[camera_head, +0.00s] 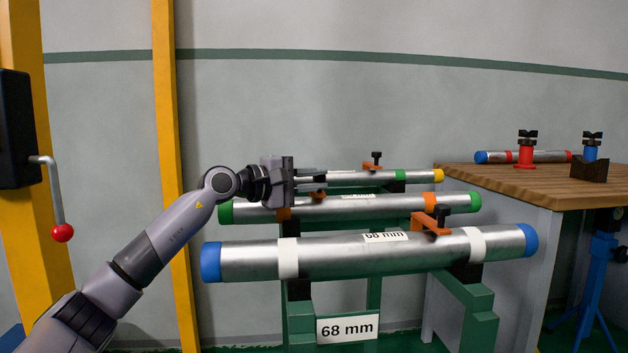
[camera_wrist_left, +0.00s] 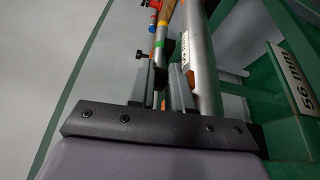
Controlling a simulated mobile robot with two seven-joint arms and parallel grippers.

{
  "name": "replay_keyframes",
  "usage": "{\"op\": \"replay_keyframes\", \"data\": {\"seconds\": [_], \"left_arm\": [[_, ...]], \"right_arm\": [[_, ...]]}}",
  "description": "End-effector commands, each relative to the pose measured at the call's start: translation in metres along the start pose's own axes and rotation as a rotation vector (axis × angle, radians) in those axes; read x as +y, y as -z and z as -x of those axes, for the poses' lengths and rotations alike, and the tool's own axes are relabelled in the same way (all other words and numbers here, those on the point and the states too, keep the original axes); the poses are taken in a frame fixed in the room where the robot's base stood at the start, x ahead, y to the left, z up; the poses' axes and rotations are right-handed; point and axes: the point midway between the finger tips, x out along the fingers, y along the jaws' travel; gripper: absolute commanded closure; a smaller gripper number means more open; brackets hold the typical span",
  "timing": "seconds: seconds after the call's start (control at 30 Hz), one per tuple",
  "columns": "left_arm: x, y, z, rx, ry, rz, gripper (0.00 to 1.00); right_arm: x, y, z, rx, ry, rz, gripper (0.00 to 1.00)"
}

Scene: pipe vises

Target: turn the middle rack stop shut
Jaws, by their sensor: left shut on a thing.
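The middle pipe (camera_head: 370,207), with green end caps, lies on the rack behind the front pipe. The middle rack stop (camera_head: 319,193) shows as a small orange piece on top of this pipe, mostly hidden by my left gripper. My left gripper (camera_head: 322,176) reaches in from the left just above the middle pipe and is shut on the stop. In the left wrist view the two grey fingers (camera_wrist_left: 168,84) stand beside the middle pipe (camera_wrist_left: 203,65), with an orange bit of the stop (camera_wrist_left: 190,77) by the right finger. What lies between the fingertips is hidden. My right gripper is out of view.
The front pipe (camera_head: 340,256) has blue caps and an orange stop (camera_head: 430,223) with a black knob. The back pipe (camera_head: 412,176) carries another orange stop (camera_head: 372,166). A wooden workbench (camera_head: 540,182) stands at right, a yellow post (camera_head: 178,120) at left.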

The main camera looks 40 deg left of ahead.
Motion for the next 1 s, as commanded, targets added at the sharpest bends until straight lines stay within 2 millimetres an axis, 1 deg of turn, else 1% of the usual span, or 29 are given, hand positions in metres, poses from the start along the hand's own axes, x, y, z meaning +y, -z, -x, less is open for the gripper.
{"op": "replay_keyframes", "data": {"seconds": [0.03,0.07,0.1,0.13,0.47,0.67,0.8,1.0], "left_arm": [[-0.007,-0.001,-0.001,-0.004,0.02,0.008,1.0],[-0.007,-0.001,-0.001,-0.004,0.02,0.008,1.0],[-0.007,-0.001,-0.002,-0.004,0.02,0.008,0.75],[-0.008,-0.001,-0.002,-0.004,0.021,0.007,0.72],[-0.007,0.0,0.001,-0.002,0.016,0.004,0.72],[-0.008,0.002,0.017,0.002,0.017,0.002,0.72],[-0.01,0.002,0.033,0.002,0.017,0.003,0.72],[-0.008,0.0,0.051,-0.002,0.016,0.005,0.72]], "right_arm": [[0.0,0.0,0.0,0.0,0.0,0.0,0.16],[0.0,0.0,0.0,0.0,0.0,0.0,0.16],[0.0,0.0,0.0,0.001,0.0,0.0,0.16],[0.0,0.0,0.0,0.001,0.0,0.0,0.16],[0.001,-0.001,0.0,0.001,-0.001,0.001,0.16],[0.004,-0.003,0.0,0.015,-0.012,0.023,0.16],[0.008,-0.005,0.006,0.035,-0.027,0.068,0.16],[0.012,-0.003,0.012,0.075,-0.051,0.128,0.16]]}}
